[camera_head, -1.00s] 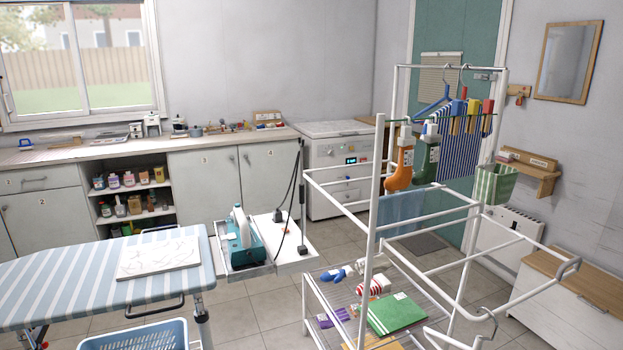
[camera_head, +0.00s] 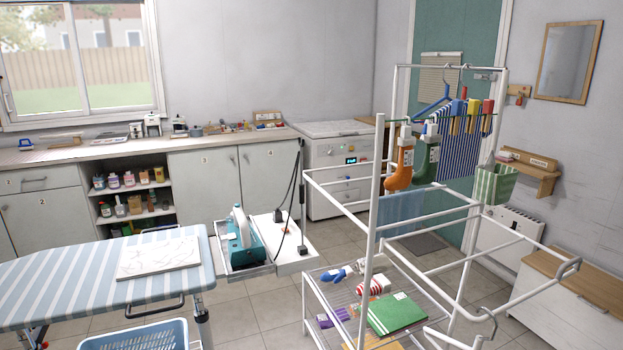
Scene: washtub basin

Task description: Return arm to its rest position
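Neither of my grippers nor any part of my arms shows in the head view. The task names no object other than the arm. Nearest to me stand a striped ironing board (camera_head: 70,284) at the left and a white drying rack (camera_head: 372,235) at the right. A folded white patterned cloth (camera_head: 158,258) lies flat on the board. A teal iron (camera_head: 241,240) rests in a tray at the board's right end.
A blue basket (camera_head: 135,336) sits below the board. A wooden-topped cabinet (camera_head: 580,290) stands at right. Tiled floor (camera_head: 262,306) shows between board and rack.

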